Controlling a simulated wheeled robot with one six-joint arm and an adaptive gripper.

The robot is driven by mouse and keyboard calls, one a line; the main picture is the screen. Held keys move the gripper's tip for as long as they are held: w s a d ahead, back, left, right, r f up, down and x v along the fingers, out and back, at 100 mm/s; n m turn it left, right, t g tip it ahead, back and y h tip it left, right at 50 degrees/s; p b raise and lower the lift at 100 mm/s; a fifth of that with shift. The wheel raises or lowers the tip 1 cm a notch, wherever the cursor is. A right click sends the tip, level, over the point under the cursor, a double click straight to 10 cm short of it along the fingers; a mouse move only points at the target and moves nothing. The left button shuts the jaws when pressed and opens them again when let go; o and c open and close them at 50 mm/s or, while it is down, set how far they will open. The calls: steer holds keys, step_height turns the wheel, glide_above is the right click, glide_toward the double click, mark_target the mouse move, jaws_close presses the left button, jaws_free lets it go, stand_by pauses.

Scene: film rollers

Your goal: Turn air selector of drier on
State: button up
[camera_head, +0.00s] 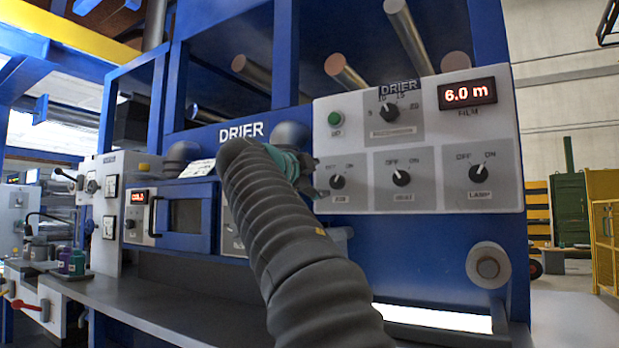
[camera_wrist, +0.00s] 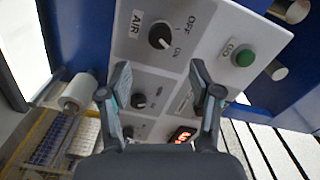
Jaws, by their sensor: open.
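The drier's white control panel (camera_head: 440,125) carries the black air selector knob (camera_head: 337,181), on a grey plate at its lower left. My gripper (camera_head: 308,176) is just left of this knob and partly overlaps the panel's edge. In the wrist view the air selector (camera_wrist: 161,36) shows beyond and between the two fingertips, with AIR, OFF and ON labels tilted around it. My gripper (camera_wrist: 160,78) is open and empty there, apart from the knob.
The heat selector (camera_head: 400,177) and lamp selector (camera_head: 478,173) sit to the right in the same row. A green button (camera_head: 335,118) and a temperature or dial knob (camera_head: 389,111) are above. A red display (camera_head: 467,93) reads 6.0 m.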

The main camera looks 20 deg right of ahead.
steer(key=shift+v, duration=1.25)
steer(key=shift+f, duration=0.1)
steer(key=s+a+f+n+g+y+p, duration=0.1)
steer(key=s+a+f+n+y, duration=0.2)
steer(key=s+f+n, duration=0.5)
steer(key=s+a+f+n+g+y+p, duration=0.1)
steer(key=s+f+n+y, duration=0.5)
steer(key=f, duration=1.9)
steer(key=s+a+f+n+g+y+p, duration=0.2)
steer(key=s+a+f+n+y, duration=0.3)
steer(key=s+f+n, duration=0.5)
steer(key=s+a+f+g, duration=0.1)
steer(key=s+f, duration=0.5)
steer(key=shift+f, duration=0.35)
steer(key=c, duration=0.4)
steer(key=shift+a, duration=0.1)
